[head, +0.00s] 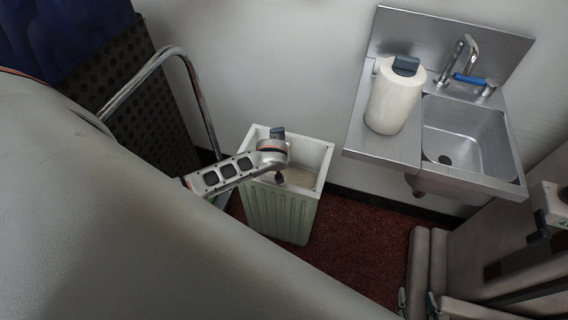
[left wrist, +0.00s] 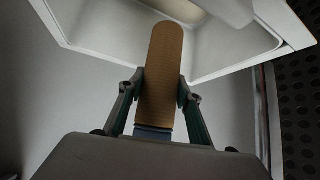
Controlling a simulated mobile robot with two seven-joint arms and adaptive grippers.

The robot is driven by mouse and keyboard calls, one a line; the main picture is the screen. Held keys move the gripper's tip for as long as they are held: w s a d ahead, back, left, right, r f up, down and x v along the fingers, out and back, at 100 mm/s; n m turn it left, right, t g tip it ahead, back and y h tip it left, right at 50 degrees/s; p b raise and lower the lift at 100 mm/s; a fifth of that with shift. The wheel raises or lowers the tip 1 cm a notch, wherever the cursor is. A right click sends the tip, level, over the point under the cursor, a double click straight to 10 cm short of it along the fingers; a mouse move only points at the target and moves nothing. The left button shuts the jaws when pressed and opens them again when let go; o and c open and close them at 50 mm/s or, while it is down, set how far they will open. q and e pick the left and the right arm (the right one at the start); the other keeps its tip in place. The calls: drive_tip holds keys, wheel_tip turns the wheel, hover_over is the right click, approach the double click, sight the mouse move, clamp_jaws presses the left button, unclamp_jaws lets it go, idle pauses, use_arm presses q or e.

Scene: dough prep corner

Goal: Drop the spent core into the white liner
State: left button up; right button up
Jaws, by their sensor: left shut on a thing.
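The spent core is a brown tube (left wrist: 161,75), rounded at its far end, in the left wrist view. My left gripper (left wrist: 160,88) is shut on it, one finger on each side. The core points toward the open white liner (left wrist: 105,50), whose rim and inner walls fill the top of that view. In the head view the liner (head: 318,150) is a pale ribbed tub on the floor.
A chrome rail (head: 195,90) and a dark perforated panel (head: 150,105) are at the left. Red floor (head: 350,240) is clear right of the liner.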

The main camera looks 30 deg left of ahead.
use_arm(q)
drive_tip(key=shift+f+b, duration=0.3)
drive_tip(key=shift+f, duration=0.25)
drive_tip(key=shift+r, duration=0.1)
drive_tip(key=o, duration=1.2)
drive_tip(key=v, duration=1.2)
drive_tip(key=shift+a, duration=0.1)
